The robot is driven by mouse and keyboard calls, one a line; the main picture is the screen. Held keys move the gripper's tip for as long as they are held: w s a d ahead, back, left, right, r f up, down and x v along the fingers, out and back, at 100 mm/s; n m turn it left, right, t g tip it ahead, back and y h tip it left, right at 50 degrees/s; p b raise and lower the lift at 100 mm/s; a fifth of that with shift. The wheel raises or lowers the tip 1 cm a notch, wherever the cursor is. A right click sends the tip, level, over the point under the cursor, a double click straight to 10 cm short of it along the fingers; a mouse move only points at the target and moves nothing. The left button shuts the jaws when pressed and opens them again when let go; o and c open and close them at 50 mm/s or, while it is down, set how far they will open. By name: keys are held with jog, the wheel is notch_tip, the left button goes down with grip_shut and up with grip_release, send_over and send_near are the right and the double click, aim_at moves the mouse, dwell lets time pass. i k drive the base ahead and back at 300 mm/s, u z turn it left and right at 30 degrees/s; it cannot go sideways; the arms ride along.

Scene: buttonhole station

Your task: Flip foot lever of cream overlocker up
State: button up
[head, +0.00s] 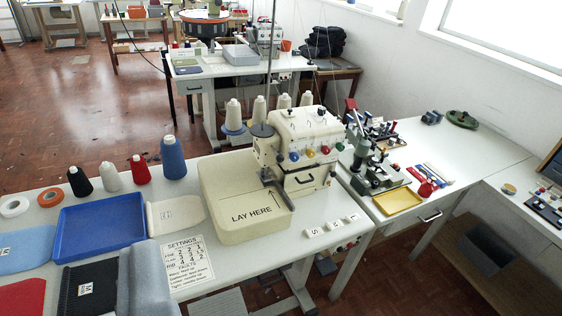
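The cream overlocker (305,130) stands near the right end of the white table, with yellow, green, red and blue dials on its front. Its cream tray marked "LAY HERE" (225,197) sits at its left side. A dark metal part (268,177) shows where the machine meets the tray. I cannot clearly make out the foot lever or whether it is up or down. Cream thread cones (233,115) stand behind the machine. My gripper is not in view.
A blue tray (100,222), coloured cones (173,157) and fabric pieces (85,290) fill the table's left. A settings sheet (185,262) lies at the front. A second bench with a green-grey press (375,165) and yellow tray (398,201) adjoins on the right.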

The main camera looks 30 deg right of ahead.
aim_at(280, 158)
jog(key=z, duration=0.75)
jog(key=i, duration=1)
jog(key=u, duration=0.7)
